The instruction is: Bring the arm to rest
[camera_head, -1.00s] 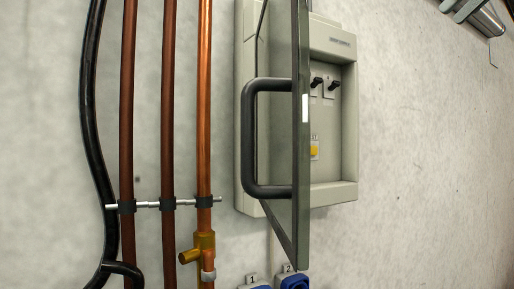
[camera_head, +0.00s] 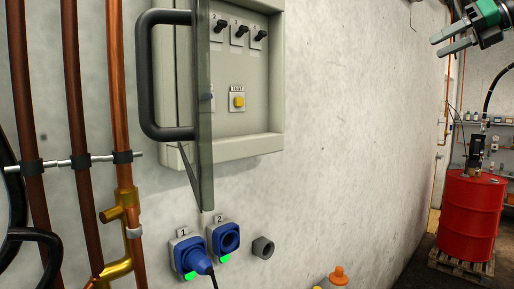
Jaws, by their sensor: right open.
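My right gripper (camera_head: 452,39) shows at the upper right of the head view. Its two grey fingers point left and stand apart, with nothing between them. It is clear of the wall and well to the right of the electrical cabinet. A green and black part of my right arm is cut by the top edge. My left gripper is not in view.
A grey cabinet (camera_head: 277,85) has its door (camera_head: 205,120) swung open towards me, with a black handle (camera_head: 150,75). Copper pipes (camera_head: 119,90) run at left. Two blue sockets (camera_head: 224,238) sit below. A red drum (camera_head: 470,215) stands on a pallet (camera_head: 458,266) at right.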

